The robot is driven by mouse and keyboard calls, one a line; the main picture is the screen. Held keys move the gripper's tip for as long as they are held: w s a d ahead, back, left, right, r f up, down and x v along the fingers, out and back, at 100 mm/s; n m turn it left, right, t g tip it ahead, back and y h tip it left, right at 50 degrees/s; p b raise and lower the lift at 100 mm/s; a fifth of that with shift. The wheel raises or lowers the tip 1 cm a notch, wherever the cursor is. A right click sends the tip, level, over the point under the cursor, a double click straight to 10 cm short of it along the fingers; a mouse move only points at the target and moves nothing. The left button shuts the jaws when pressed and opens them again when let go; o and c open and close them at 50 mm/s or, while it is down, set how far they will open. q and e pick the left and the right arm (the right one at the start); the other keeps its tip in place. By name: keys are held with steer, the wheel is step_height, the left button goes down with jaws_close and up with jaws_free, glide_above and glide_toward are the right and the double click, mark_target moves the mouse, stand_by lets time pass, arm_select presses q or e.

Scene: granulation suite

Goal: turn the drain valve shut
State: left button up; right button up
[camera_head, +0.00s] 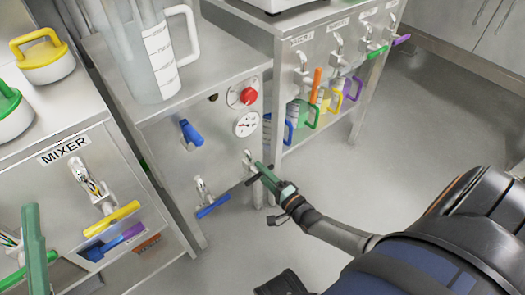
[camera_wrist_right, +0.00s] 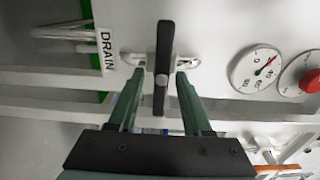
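The drain valve shows in the right wrist view as a black bar handle (camera_wrist_right: 165,40) on a metal fitting (camera_wrist_right: 188,64), beside a white DRAIN label (camera_wrist_right: 106,50). The handle stands upright in that picture, across the fitting. In the head view the valve's metal fitting (camera_head: 248,160) is on the front of the steel cabinet. My right gripper (camera_head: 262,172) is at the valve. In the wrist view its two green fingers (camera_wrist_right: 162,78) stand either side of the handle, with gaps showing.
A gauge (camera_head: 246,124) and a red button (camera_head: 249,96) sit above the valve. A blue-handled valve (camera_head: 212,207) is left of it, another blue handle (camera_head: 192,133) higher up. A large jug (camera_head: 140,50) stands on the cabinet. The floor (camera_head: 400,130) to the right is clear.

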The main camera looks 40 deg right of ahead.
steer(key=s+d+p, duration=0.1)
steer(key=s+p, duration=0.2)
steer(key=s, duration=0.9)
steer(key=shift+s, duration=0.25)
